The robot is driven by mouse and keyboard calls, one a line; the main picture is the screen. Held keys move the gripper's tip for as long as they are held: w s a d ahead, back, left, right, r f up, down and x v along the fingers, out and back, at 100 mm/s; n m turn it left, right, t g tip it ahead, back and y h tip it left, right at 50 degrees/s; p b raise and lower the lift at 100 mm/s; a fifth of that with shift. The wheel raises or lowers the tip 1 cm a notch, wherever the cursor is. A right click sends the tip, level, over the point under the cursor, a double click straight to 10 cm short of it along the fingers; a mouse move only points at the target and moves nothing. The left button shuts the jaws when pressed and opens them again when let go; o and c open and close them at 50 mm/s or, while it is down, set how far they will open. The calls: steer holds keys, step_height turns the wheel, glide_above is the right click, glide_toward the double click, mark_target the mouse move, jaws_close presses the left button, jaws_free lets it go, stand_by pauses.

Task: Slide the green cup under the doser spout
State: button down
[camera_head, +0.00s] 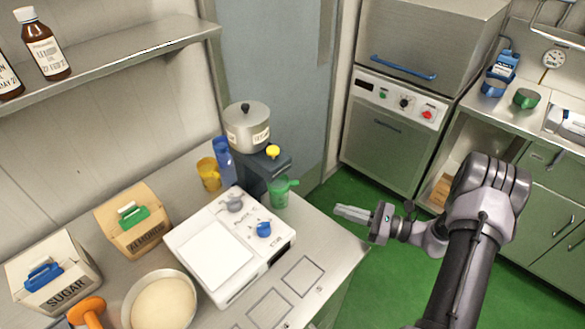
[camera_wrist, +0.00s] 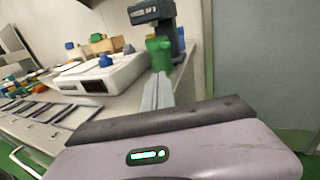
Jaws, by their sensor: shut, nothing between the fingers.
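The green cup (camera_head: 280,192) stands upright near the counter's right edge, its handle toward the right. It also shows in the wrist view (camera_wrist: 159,53), straight beyond my fingertips. The dark doser (camera_head: 252,172) stands behind it, with a yellow knob on its head and a lidded pot on top. Its head (camera_wrist: 152,11) overhangs close above the cup; the spout itself is not clear, so I cannot tell whether the cup is exactly below it. My gripper (camera_head: 338,211) is shut and empty, right of the cup, pointing at it, with a visible gap in the head view.
A white scale (camera_head: 215,260) sits in front of the cup on the counter. Almond and sugar boxes and a bowl (camera_head: 160,301) are further left. Green floor lies open right of the counter.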

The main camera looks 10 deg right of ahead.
mark_target(288, 194)
steer(key=b+x, duration=0.2)
steer(key=x, duration=1)
steer(key=shift+w+a+f, duration=0.1)
steer(key=shift+a+f, duration=0.1)
steer(key=shift+a, duration=0.2)
steer(key=shift+w+a, duration=0.35)
steer(key=shift+a, duration=0.05)
steer(key=shift+b+x, duration=0.45)
steer(key=shift+x, duration=1)
steer(key=shift+r, duration=0.15)
steer(key=shift+d, duration=0.15)
